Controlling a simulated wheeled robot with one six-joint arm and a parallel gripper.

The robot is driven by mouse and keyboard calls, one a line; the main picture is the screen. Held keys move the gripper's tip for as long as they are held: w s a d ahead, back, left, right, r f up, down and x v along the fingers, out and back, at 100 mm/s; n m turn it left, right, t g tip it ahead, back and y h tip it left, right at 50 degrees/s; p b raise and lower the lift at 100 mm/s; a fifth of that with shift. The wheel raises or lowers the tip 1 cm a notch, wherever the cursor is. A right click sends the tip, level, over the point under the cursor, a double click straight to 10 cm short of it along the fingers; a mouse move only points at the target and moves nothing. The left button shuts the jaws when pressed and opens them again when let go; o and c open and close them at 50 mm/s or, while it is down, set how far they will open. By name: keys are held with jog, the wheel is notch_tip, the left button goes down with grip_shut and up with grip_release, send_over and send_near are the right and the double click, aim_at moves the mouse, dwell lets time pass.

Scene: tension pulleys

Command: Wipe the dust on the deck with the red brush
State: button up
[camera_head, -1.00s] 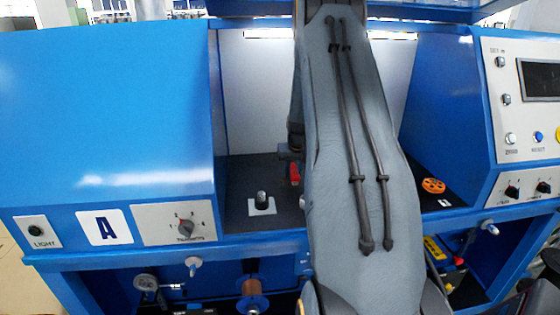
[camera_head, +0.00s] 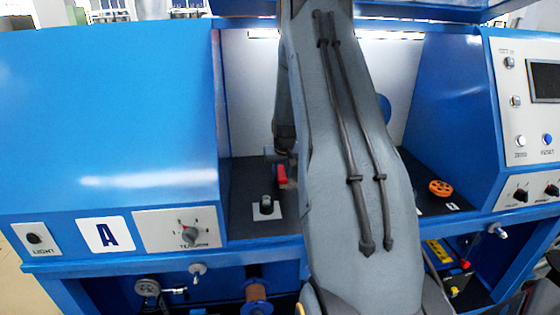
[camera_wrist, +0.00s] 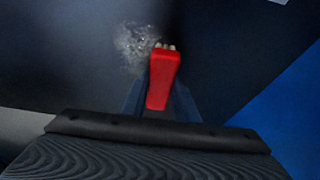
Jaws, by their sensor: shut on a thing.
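The red brush (camera_wrist: 163,80) is held in my gripper (camera_wrist: 160,100), with its pale bristle tips pointing up the wrist view. Beside and left of the bristles lies a pale speckled patch of dust (camera_wrist: 134,44) on the dark deck (camera_wrist: 215,50). I cannot tell whether the bristles touch the deck. In the head view the red brush (camera_head: 281,176) shows just left of my arm, above the black deck (camera_head: 242,180). My gripper is mostly hidden there, and the dust is not visible.
A black peg on a white plate (camera_head: 266,206) stands at the deck's front left. An orange pulley wheel (camera_head: 440,187) lies at the right of the deck. Blue housings (camera_head: 110,120) close in both sides, and a pale wall (camera_head: 250,100) stands behind.

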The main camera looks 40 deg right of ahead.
jog(key=shift+w+a+r, duration=0.2)
jog(key=shift+a+r, duration=0.1)
jog(key=shift+a, duration=0.05)
notch_tip(320, 180, up, 2)
jog(key=shift+r+p, duration=0.15)
jog(key=shift+p, duration=0.45)
jog(key=shift+d+r+p, duration=0.15)
jog(key=shift+r+p, duration=0.2)
jog(key=shift+r, duration=0.3)
jog(key=shift+r+p, duration=0.85)
jog(key=shift+r, duration=1.1)
